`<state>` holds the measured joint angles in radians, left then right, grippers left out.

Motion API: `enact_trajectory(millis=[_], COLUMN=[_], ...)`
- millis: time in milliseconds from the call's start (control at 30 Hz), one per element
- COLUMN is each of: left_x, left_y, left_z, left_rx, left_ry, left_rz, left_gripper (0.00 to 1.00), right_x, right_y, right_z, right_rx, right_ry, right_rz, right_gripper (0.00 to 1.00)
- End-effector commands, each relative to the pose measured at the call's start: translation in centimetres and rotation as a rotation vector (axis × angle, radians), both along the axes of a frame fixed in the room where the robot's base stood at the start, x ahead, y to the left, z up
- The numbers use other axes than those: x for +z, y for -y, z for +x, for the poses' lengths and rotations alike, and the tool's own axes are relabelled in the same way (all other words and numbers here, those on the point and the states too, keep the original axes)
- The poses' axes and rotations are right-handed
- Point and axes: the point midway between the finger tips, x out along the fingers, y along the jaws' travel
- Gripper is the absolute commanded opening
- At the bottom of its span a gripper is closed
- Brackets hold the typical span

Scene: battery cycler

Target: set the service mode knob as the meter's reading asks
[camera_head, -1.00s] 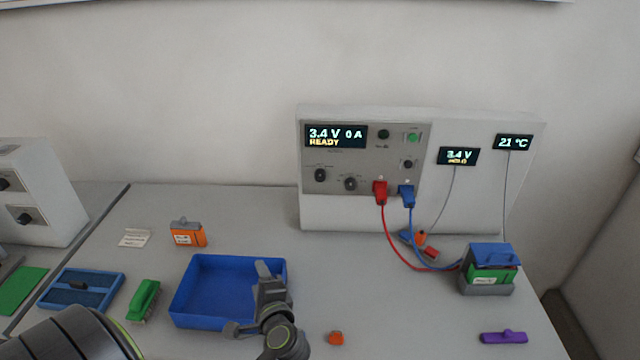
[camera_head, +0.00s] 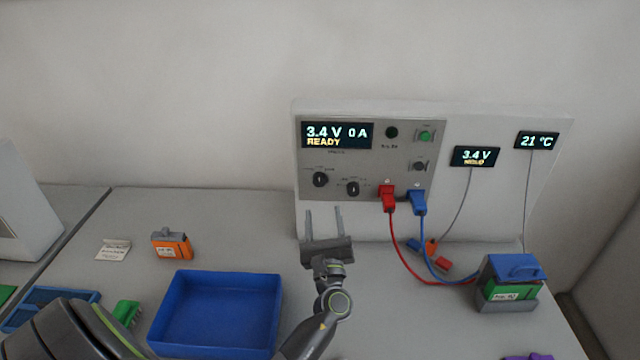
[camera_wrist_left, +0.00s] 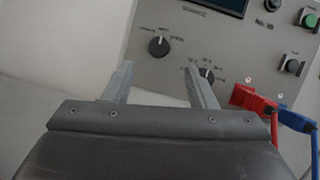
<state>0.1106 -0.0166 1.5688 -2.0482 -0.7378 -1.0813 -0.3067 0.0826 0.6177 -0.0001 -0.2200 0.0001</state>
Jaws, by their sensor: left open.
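The cycler's panel (camera_head: 375,120) stands at the back and its display (camera_head: 337,135) reads 3.4 V, 0 A, READY. Two black knobs sit below it: a left knob (camera_head: 320,179) and a right knob (camera_head: 352,188). Which one is the service mode knob I cannot read. In the left wrist view the left knob (camera_wrist_left: 158,47) shows between and beyond the fingertips; the right knob (camera_wrist_left: 206,76) is partly behind the right finger. The small meter (camera_head: 475,156) reads 3.4 V with a blurred yellow word. My left gripper (camera_head: 324,212) is open and empty, below and in front of the knobs. My right gripper is out of view.
Red (camera_head: 388,198) and blue (camera_head: 418,202) plugs sit right of the knobs, with cables to a battery holder (camera_head: 508,283). A temperature display (camera_head: 537,140) reads 21 °C. A blue tray (camera_head: 160,320) and an orange block (camera_head: 172,245) lie to the left.

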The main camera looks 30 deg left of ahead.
Motion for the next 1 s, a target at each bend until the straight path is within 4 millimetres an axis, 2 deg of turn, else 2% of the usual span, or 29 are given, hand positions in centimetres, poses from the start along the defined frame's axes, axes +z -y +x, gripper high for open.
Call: enact_trajectory(millis=[33, 100, 400, 833, 1000], left_x=[1.1, 1.7, 3.0, 3.1, 3.1], left_y=[-0.7, -1.6, -4.2, -4.9, -4.8], left_z=[0.9, 1.9, 5.2, 5.9, 5.9], left_rx=[-0.001, 0.002, 0.001, 0.001, 0.001], left_ry=[0.0, 0.001, 0.001, 0.002, 0.002], left_rz=[0.006, 0.004, -0.001, -0.003, -0.003], left_gripper=[0.51, 0.51, 0.51, 0.51, 0.3], right_x=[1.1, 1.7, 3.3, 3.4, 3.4], right_y=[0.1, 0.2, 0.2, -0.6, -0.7], right_z=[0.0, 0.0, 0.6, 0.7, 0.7], right_rx=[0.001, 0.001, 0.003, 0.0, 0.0], right_ry=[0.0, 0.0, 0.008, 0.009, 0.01], right_rz=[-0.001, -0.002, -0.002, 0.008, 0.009], right_gripper=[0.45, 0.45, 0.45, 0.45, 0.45])
